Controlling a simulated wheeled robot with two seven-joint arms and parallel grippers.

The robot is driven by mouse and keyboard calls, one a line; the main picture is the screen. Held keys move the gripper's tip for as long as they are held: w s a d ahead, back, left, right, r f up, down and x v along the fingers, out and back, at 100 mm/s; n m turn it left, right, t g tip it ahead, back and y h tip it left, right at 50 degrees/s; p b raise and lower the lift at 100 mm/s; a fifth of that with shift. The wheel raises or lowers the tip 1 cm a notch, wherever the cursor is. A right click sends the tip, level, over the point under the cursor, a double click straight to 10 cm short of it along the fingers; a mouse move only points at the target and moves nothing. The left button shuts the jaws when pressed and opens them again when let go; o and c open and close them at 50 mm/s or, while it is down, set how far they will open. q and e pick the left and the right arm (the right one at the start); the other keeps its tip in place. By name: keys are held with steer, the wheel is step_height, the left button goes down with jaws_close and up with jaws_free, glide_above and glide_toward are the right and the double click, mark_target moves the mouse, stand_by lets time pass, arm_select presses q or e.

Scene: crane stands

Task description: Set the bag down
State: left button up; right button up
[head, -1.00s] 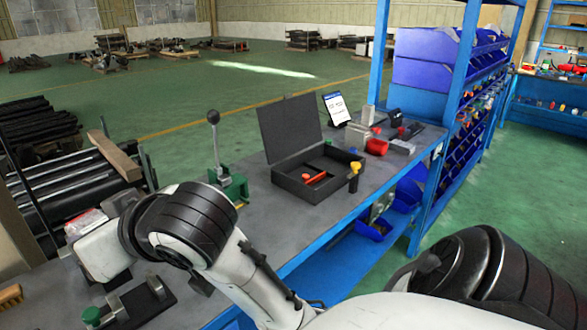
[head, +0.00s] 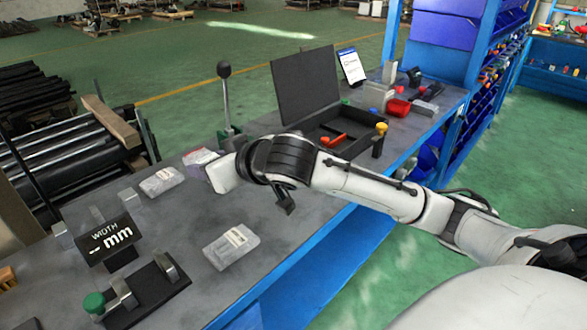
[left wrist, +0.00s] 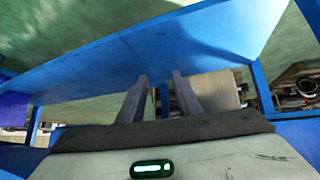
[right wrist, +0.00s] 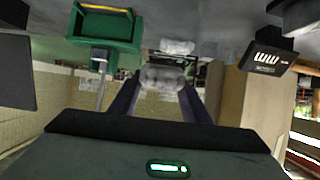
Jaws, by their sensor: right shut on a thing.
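In the right wrist view the bag (right wrist: 163,77) sits between the fingertips (right wrist: 162,84). I cannot tell whether it touches the bench. Two other clear bags lie on the bench, one at the back left (head: 162,181) and one nearer the front (head: 231,245). My left gripper (left wrist: 160,80) is open and empty, seen only in the left wrist view, with blue shelving beyond it.
The grey bench (head: 195,225) is bare between the bags.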

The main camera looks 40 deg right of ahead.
glide_above(226, 211)
step_height(226, 211, down, 5)
steer(key=shift+f+b, duration=0.1)
steer(key=shift+b, duration=0.2)
steer(key=shift+f, duration=2.9)
steer(key=shift+f+b, duration=0.15)
steer(key=shift+b, duration=0.15)
steer(key=o, duration=0.9)
steer(key=shift+f, duration=0.1)
steer(key=o, duration=0.4)
